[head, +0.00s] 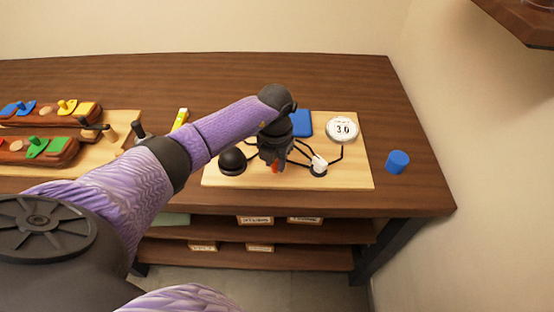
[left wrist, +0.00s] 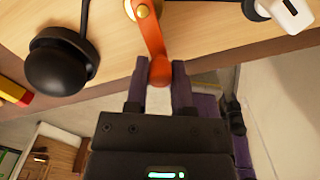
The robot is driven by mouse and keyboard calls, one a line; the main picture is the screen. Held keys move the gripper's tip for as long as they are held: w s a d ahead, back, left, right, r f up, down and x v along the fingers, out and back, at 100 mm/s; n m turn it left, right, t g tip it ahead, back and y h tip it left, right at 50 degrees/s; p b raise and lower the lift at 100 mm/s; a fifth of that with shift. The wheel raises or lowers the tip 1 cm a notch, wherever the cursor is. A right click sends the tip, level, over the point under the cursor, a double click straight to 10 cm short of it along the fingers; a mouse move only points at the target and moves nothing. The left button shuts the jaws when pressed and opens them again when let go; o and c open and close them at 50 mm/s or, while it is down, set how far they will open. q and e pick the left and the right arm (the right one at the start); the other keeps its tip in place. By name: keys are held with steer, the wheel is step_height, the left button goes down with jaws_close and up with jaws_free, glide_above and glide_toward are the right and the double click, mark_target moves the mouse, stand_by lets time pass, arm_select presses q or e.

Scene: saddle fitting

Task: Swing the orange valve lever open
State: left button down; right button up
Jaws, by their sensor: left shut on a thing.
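The orange valve lever (left wrist: 151,35) runs from a brass-coloured pivot at the top of the left wrist view down to a rounded end. A small orange part of the lever (head: 275,167) shows in the head view below my gripper. My left gripper (left wrist: 160,80) is shut on the lever's rounded end, with a finger on each side. In the head view my left gripper (head: 272,157) points down over the light wooden board (head: 355,178), and hides most of the valve. My right gripper is not in view.
A black dome (head: 232,161) is left of the gripper; a white fitting (head: 319,165) is right. A round gauge reading 3.0 (head: 342,128) and a blue block (head: 301,123) are behind. A blue cylinder (head: 397,162) stands right of the board. Wooden trays with coloured pieces (head: 40,150) lie left.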

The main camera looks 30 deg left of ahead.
arm_select(q)
steer(key=shift+s+a+m+b, duration=0.15)
steer(key=shift+a+m+b, duration=0.25)
steer(key=shift+m, duration=0.8)
steer(key=a+m, duration=0.1)
steer(key=m, duration=0.1)
steer(key=shift+s+a+f+m+b, duration=0.1)
steer(key=shift+a+m+b, duration=0.05)
steer(key=shift+m+b, duration=0.25)
steer(key=m+b, duration=0.1)
steer(key=m, duration=0.1)
steer(key=a+m, duration=0.1)
steer(key=shift+a+m+b, duration=0.3)
steer(key=shift+m+b, duration=0.05)
steer(key=shift+m, duration=0.05)
steer(key=shift+w+a+m+b, duration=0.3)
steer(key=shift+m+b, duration=0.15)
steer(key=shift+m, duration=0.55)
steer(key=shift+c, duration=2.4)
jaws_free()
steer(key=shift+r, duration=0.25)
